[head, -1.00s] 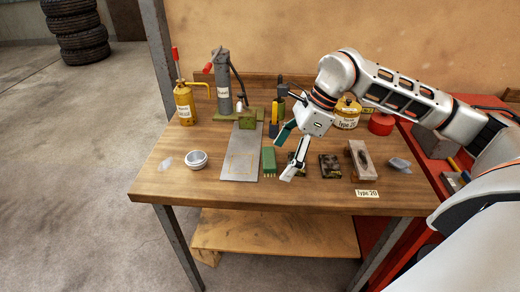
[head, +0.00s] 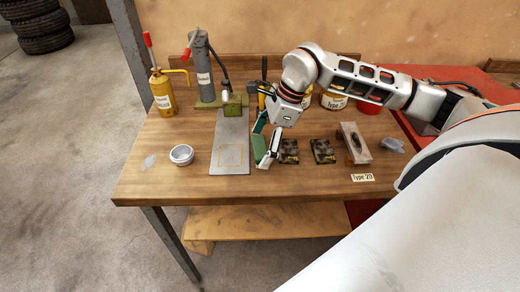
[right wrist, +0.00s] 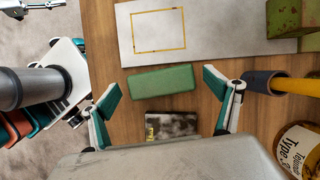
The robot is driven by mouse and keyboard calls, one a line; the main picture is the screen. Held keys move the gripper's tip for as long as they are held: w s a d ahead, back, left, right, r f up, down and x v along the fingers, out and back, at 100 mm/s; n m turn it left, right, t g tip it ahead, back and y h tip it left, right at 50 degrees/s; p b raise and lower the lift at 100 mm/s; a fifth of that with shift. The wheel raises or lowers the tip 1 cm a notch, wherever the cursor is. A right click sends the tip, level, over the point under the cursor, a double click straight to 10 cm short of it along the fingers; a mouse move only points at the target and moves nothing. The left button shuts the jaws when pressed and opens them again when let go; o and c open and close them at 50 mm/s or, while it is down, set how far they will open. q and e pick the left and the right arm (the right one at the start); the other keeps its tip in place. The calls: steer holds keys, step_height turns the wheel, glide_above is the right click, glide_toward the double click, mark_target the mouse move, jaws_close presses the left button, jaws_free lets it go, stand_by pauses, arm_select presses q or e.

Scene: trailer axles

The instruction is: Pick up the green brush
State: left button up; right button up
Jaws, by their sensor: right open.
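The green brush (head: 259,152) lies on the wooden workbench, just right of the grey metal plate, and is partly hidden by my right gripper in the head view. In the right wrist view the brush (right wrist: 162,82) shows as a plain green block lying crosswise. My right gripper (head: 261,147) is open above it. In the right wrist view its fingers (right wrist: 161,82) stand apart, toward either end of the brush, with nothing gripped. I cannot tell whether they touch it.
The metal plate (head: 229,168) with a yellow square lies left of the brush; dark patterned blocks (head: 289,151) lie right. A small bowl (head: 181,155), yellow oil can (head: 161,93) and grey cylinder (head: 204,75) stand left. A yellow-handled tool (right wrist: 296,85) is close to one finger.

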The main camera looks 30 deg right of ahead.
mark_target(260, 146)
steer(key=shift+w+a+f, duration=0.15)
steer(key=shift+f, duration=0.2)
steer(key=shift+c, duration=0.4)
steer(key=c, duration=1.1)
step_height(260, 146, up, 20)
steer(key=shift+r+p, duration=0.1)
steer(key=shift+p, duration=0.25)
